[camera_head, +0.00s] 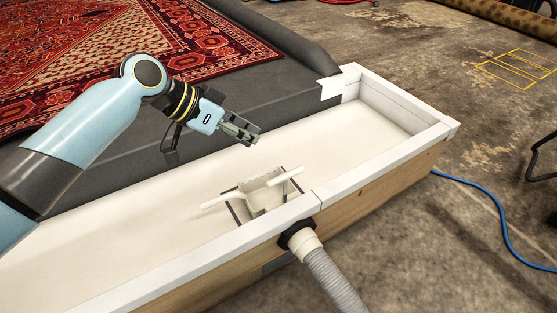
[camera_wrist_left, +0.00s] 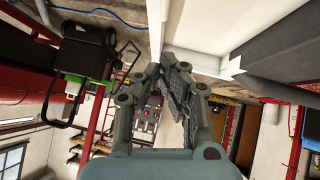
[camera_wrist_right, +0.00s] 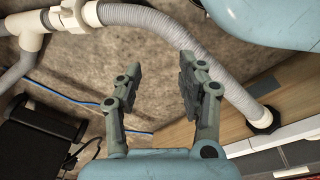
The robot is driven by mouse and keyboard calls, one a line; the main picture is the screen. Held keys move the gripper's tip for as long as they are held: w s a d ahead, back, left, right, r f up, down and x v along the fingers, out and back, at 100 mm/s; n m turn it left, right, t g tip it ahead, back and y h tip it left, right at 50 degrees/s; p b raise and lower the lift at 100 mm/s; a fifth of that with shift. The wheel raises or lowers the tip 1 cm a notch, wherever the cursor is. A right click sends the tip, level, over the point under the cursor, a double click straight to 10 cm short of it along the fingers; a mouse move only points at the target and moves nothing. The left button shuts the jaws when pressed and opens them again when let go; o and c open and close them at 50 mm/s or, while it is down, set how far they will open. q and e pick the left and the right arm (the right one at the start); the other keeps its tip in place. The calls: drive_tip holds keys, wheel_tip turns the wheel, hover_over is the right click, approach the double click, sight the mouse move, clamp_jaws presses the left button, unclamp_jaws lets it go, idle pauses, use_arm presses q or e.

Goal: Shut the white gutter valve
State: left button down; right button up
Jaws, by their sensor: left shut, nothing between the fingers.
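A white fitting (camera_head: 262,190) with a bar-like handle on each side sits in the white gutter (camera_head: 350,130), by its front wall, in the head view. I take it for the gutter valve; how far it is turned I cannot tell. My left gripper (camera_head: 248,136) is shut and empty, above the gutter and behind the fitting, not touching it. The left wrist view also shows its closed fingers (camera_wrist_left: 165,76). My right gripper (camera_wrist_right: 162,78) is open and empty in the right wrist view, and out of the head view.
A ribbed grey hose (camera_head: 334,280) leaves the gutter's front wall through a black collar. In the right wrist view it meets white pipework with another white valve-like part (camera_wrist_right: 75,14). A patterned red rug (camera_head: 80,50) lies behind. A blue cable (camera_head: 490,205) lies on the floor.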

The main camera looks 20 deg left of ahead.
use_arm(q)
drive_tip(key=b, duration=0.6)
hover_over(282, 181)
drive_tip(key=w, duration=0.2)
drive_tip(key=f, duration=0.8)
drive_tip(key=shift+a, duration=0.35)
drive_tip(key=shift+s+f+b, duration=0.25)
drive_tip(key=shift+f+b, duration=0.15)
drive_tip(key=shift+f, duration=0.5)
drive_tip(key=shift+d+f, duration=0.15)
drive_tip(key=shift+f, duration=0.2)
use_arm(e)
drive_tip(key=w+a+r+t, duration=0.2)
drive_tip(key=w+r+t, duration=0.1)
drive_tip(key=w, duration=0.3)
drive_tip(key=shift+a+t+y, duration=0.3)
drive_tip(key=shift+t+y, duration=0.1)
drive_tip(key=shift+t, duration=0.3)
drive_tip(key=shift+r, duration=0.1)
use_arm(q)
drive_tip(key=shift+f, duration=0.1)
wheel_tip(282, 181, down, 5)
drive_tip(key=shift+s+f+b, duration=0.1)
drive_tip(key=shift+b, duration=1)
drive_tip(key=shift+f, duration=0.2)
use_arm(e)
drive_tip(key=f+t, duration=0.2)
drive_tip(key=f, duration=0.1)
drive_tip(key=shift+w, duration=0.35)
